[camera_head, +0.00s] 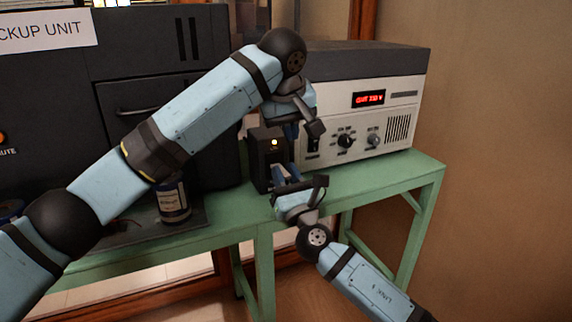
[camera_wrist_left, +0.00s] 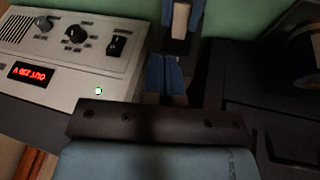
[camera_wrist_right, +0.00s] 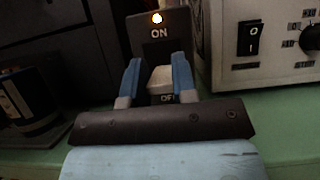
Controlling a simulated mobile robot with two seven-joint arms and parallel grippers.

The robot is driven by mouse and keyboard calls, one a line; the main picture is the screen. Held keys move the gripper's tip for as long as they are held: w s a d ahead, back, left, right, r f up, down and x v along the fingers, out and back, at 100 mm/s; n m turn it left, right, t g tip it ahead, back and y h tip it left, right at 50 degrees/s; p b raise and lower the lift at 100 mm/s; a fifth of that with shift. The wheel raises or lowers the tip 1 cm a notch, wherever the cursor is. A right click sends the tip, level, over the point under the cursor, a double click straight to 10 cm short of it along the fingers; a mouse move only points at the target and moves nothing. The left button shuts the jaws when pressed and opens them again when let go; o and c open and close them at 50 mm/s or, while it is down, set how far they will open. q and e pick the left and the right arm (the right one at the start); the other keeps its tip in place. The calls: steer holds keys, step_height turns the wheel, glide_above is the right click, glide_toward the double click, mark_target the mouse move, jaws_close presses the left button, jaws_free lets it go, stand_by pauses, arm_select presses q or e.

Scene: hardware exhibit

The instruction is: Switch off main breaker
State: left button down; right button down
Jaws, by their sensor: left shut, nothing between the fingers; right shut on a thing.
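The main breaker (camera_head: 266,147) is a small dark box on the green bench with a lit amber lamp. In the right wrist view its face (camera_wrist_right: 155,28) shows ON above and OFF, partly hidden, below. My right gripper (camera_head: 281,173) is shut on the pale breaker lever (camera_wrist_right: 160,80), with a blue finger on each side; the lever covers the area just above OFF. The lever also shows in the left wrist view (camera_wrist_left: 180,19). My left gripper (camera_head: 291,131) is shut and empty, above and beside the breaker; its blue fingertips (camera_wrist_left: 166,75) meet.
A cream power unit (camera_head: 370,125) with a red display, knobs and a black rocker switch (camera_wrist_right: 251,41) stands close right of the breaker. A large dark backup unit (camera_head: 110,95) stands left. A labelled can (camera_head: 173,202) stands on a dark tray. The bench's right end (camera_head: 420,172) is clear.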

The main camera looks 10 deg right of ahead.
mark_target(285, 174)
arm_select(q)
step_height(285, 174, up, 5)
steer(key=s+n+g+y, duration=0.1)
steer(key=n+y, duration=0.1)
steer(key=x, duration=0.8)
steer(key=s+x, duration=0.1)
steer(key=x, duration=0.3)
steer(key=shift+f, duration=0.4)
steer(key=shift+s+f, duration=0.1)
steer(key=shift+f, duration=0.6)
